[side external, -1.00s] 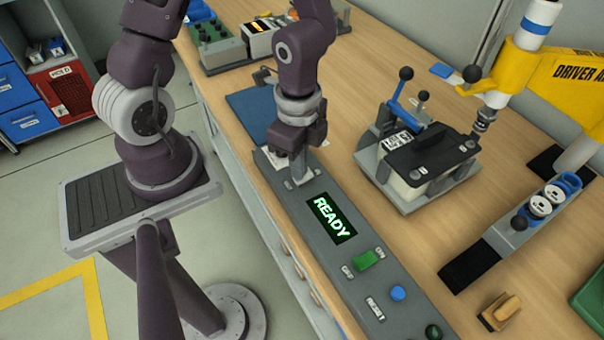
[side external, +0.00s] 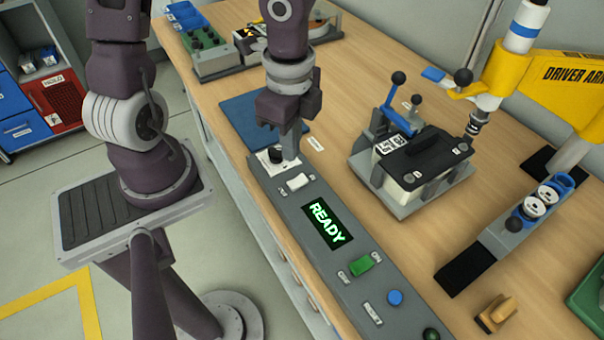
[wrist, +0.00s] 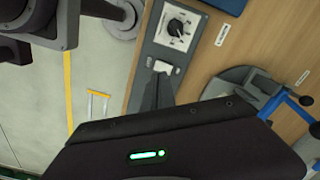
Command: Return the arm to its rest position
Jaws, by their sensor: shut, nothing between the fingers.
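My gripper (side external: 290,147) points down over the far end of the grey control panel (side external: 263,188), shut and empty. Its fingers hang beside the dial, apart from the white rocker switch (side external: 298,182); the exact height is hard to judge. In the wrist view, the shut fingers (wrist: 157,82) point at the rocker switch (wrist: 163,67), with the dial (wrist: 178,27) beyond it. The panel's display (side external: 325,222) reads READY in green. A green rocker switch (side external: 361,265) and a blue button (side external: 395,298) sit nearer the panel's other end.
A clamp fixture (side external: 415,165) holding a black-topped box stands right of the panel. A yellow driver arm (side external: 555,80) reaches in from the right. A blue mat (side external: 252,118) lies behind my gripper. A green device (side external: 208,52) stands at the back. A small tan block (side external: 497,313) lies front right.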

